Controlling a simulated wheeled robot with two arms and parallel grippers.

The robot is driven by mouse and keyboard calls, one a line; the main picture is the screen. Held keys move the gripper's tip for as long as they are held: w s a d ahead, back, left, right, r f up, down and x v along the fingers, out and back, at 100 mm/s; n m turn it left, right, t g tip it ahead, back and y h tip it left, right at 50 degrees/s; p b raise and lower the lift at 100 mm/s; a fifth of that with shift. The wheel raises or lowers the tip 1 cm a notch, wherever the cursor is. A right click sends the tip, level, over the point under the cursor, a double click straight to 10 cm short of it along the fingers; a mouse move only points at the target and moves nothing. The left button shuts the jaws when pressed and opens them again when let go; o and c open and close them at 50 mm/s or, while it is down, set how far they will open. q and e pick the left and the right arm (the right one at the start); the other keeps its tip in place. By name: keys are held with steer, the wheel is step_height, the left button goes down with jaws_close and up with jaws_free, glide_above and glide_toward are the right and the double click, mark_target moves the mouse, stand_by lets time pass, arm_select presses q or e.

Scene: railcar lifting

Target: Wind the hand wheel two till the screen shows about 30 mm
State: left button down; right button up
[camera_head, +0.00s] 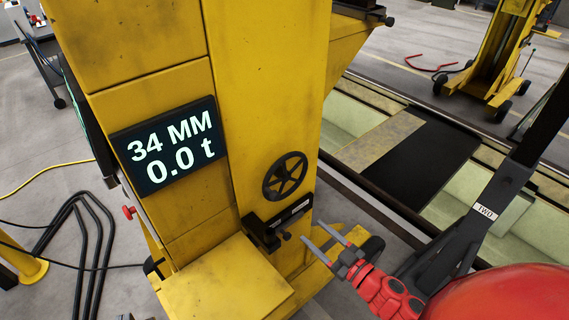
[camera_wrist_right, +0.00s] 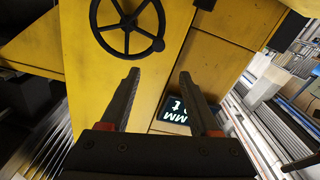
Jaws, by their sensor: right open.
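The black hand wheel (camera_head: 285,176) is mounted on the side of the yellow lifting column (camera_head: 265,80). In the right wrist view the hand wheel (camera_wrist_right: 127,27) shows at the top, beyond the fingertips, with a small knob on its rim. The dark screen (camera_head: 169,146) on the column reads 34 MM and 0.0 t. Part of the screen (camera_wrist_right: 176,108) shows between the fingers in the wrist view. My right gripper (camera_head: 328,235) is open and empty, below and to the right of the wheel, apart from it. My left gripper is not in view.
A black bracket (camera_head: 278,226) juts from the column below the wheel, close to my right gripper. A yellow box-like base (camera_head: 225,282) stands in front. Black bent bars (camera_head: 82,235) and cables lie at left. A track pit (camera_head: 400,155) runs at right; another yellow column (camera_head: 500,50) stands beyond.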

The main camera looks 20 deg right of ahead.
mark_target(277, 198)
steer(key=p+x, duration=0.1)
steer(key=x, duration=0.4)
steer(key=p+x, duration=0.1)
steer(key=x, duration=0.5)
steer(key=p+x, duration=0.2)
steer(key=x, duration=0.3)
steer(key=shift+w+d+r, duration=0.1)
steer(key=shift+w+d, duration=0.1)
steer(key=shift+w, duration=0.05)
steer(key=shift+w+a, duration=0.25)
steer(key=shift+w, duration=0.1)
jaws_close()
stand_by(0.6)
